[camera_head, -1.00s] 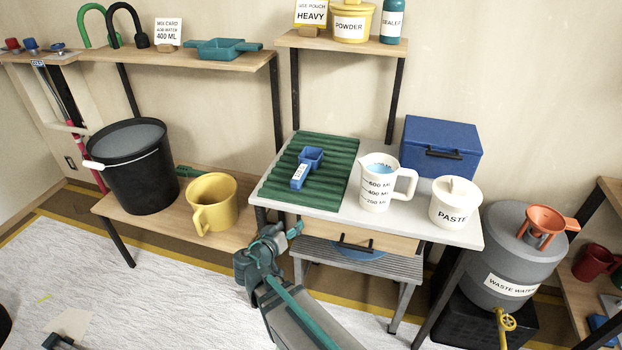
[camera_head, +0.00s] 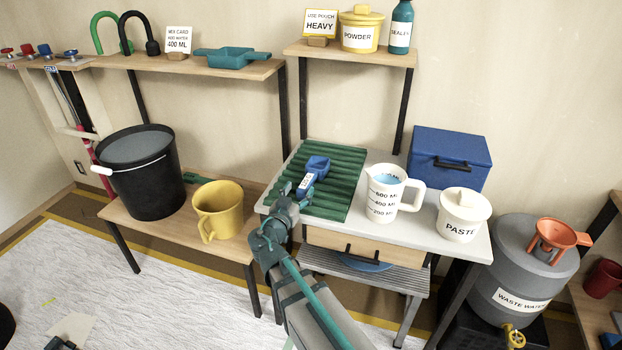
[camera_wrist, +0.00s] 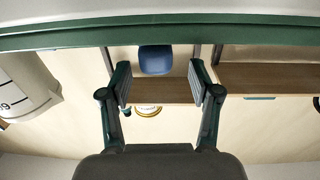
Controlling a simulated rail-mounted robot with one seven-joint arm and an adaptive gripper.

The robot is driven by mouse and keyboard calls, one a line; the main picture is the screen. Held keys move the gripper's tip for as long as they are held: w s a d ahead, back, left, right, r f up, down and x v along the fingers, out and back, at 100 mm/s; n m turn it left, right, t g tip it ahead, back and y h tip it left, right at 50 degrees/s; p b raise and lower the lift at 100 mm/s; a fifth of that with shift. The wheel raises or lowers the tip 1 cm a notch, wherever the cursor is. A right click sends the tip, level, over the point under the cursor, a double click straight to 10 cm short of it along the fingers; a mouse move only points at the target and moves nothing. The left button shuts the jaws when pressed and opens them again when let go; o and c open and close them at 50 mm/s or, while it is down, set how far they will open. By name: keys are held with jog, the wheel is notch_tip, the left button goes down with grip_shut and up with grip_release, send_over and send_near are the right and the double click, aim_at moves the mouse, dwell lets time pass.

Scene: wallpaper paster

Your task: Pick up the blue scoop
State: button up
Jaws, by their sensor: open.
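The blue scoop (camera_head: 318,166) lies on the ribbed green mat (camera_head: 340,190) on the white table, its labelled handle pointing toward the front left. My gripper (camera_head: 291,189) is at the mat's front-left edge, just in front of the handle. In the wrist view, which looks upside down, my gripper (camera_wrist: 160,88) is open, with its two fingers well apart. The blue scoop (camera_wrist: 155,60) shows between and beyond the fingertips, below the mat's green edge (camera_wrist: 240,36) in the picture. Nothing is between the pads; I cannot tell the exact gap to the handle.
A measuring jug (camera_head: 382,205) of blue liquid stands right of the mat, beside a paste tub (camera_head: 461,221). A blue box (camera_head: 450,172) is behind them. A shelf (camera_head: 350,53) is above the table's back. A yellow jug (camera_head: 218,212) and black bucket (camera_head: 140,180) stand at left.

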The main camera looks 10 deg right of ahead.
aim_at(305, 183)
jog(key=p+x, duration=0.1)
jog(key=x, duration=0.4)
jog(key=shift+d+f, duration=0.15)
jog(key=shift+f, duration=0.05)
jog(key=shift+s, duration=0.1)
grip_shut()
jog(key=shift+r, duration=0.15)
